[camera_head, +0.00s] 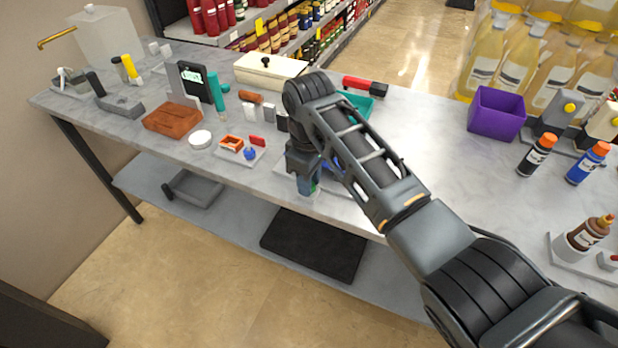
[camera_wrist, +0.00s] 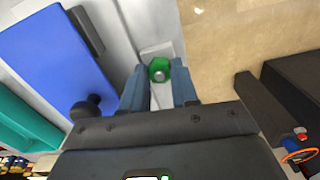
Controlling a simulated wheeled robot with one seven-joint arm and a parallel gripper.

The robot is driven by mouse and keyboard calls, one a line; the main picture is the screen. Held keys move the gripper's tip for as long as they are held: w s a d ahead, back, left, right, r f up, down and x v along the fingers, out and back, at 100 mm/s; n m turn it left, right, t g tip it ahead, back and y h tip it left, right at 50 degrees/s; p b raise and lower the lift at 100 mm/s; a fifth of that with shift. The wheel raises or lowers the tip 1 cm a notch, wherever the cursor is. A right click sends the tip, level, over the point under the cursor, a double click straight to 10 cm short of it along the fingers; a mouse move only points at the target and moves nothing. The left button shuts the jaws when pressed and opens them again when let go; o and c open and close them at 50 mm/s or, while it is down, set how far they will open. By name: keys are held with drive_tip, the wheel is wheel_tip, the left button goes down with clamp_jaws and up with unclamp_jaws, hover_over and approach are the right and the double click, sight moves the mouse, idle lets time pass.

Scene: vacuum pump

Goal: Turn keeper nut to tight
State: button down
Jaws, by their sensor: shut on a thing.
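The keeper nut appears to be the small green piece with a pale centre (camera_wrist: 159,70) in the wrist view. It sits at the edge of a light grey base, close to the table's front edge. My gripper (camera_wrist: 160,80) has its two blue-grey fingers on either side of the nut, shut on it. A blue block (camera_wrist: 55,55) lies left of the nut in the wrist view. My arm hides most of this spot in the head view.
A black knob (camera_wrist: 88,108) stands near the blue block, close to my gripper. A teal tray (camera_head: 357,104) is behind my arm. A white plate with small red and blue parts (camera_head: 262,153) lies to the left.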

drive_tip(key=m, duration=0.4)
drive_tip(key=shift+m, duration=1.9)
drive_tip(key=shift+r, duration=0.1)
drive_tip(key=c, duration=0.9)
unclamp_jaws()
drive_tip(key=shift+o, duration=0.2)
drive_tip(key=shift+r+b, duration=0.55)
drive_tip(key=shift+r, duration=3.3)
